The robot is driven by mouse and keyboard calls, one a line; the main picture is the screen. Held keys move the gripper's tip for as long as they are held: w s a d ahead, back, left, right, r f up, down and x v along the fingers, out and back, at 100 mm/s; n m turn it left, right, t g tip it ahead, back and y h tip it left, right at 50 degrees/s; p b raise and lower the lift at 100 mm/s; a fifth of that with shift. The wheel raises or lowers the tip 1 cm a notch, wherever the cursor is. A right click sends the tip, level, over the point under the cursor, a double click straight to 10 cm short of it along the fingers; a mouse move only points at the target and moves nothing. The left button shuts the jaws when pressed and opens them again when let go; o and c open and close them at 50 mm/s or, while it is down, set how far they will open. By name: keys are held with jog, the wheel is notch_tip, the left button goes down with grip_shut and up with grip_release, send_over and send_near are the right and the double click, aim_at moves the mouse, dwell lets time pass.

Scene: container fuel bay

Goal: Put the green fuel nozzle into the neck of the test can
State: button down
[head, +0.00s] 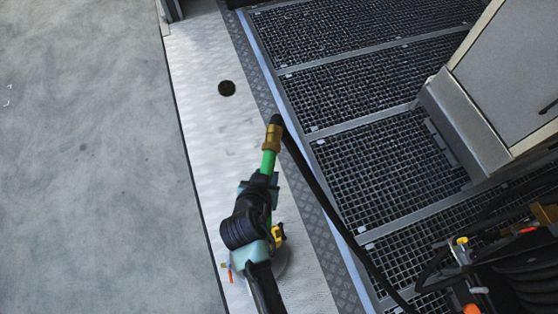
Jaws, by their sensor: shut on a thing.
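My gripper (259,184) is shut on the green fuel nozzle (268,162), above the pale metal plate strip. The nozzle's green part shows beyond the fingers and ends in a brass-coloured fitting (272,138). A black hose (325,212) runs from that fitting down to the lower right. The nozzle's other end is mostly hidden by my gripper and wrist. I cannot make out the test can or its neck for certain. A grey rounded shape (282,264) shows partly from behind my wrist, and I cannot tell what it is.
The pale metal strip (205,62) has a dark round spot or opening (227,88). Dark floor grating (385,165) lies to the right, with a grey cabinet (505,75) standing at its far side. Bare concrete (90,160) on the left is clear.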

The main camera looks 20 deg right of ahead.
jog(key=w+d+r+m+g+h+b, duration=0.2)
jog(key=d+m+h+b, duration=0.1)
jog(key=d+m, duration=0.15)
jog(key=shift+n, duration=0.25)
jog(key=shift+w+d+f+b, duration=0.1)
jog(key=shift+d+f+b, duration=0.1)
jog(key=shift+f+b, duration=0.95)
jog(key=shift+w+d+f+b, duration=0.15)
jog(key=shift+f+b, duration=0.7)
jog(key=shift+f, duration=0.6)
jog(key=shift+s+f, duration=0.1)
jog(key=shift+f, duration=0.25)
jog(key=shift+f+b, duration=1.3)
notch_tip(320, 180, down, 5)
jog(key=b, duration=0.3)
jog(key=shift+r+b, duration=0.15)
jog(key=shift+b, duration=0.2)
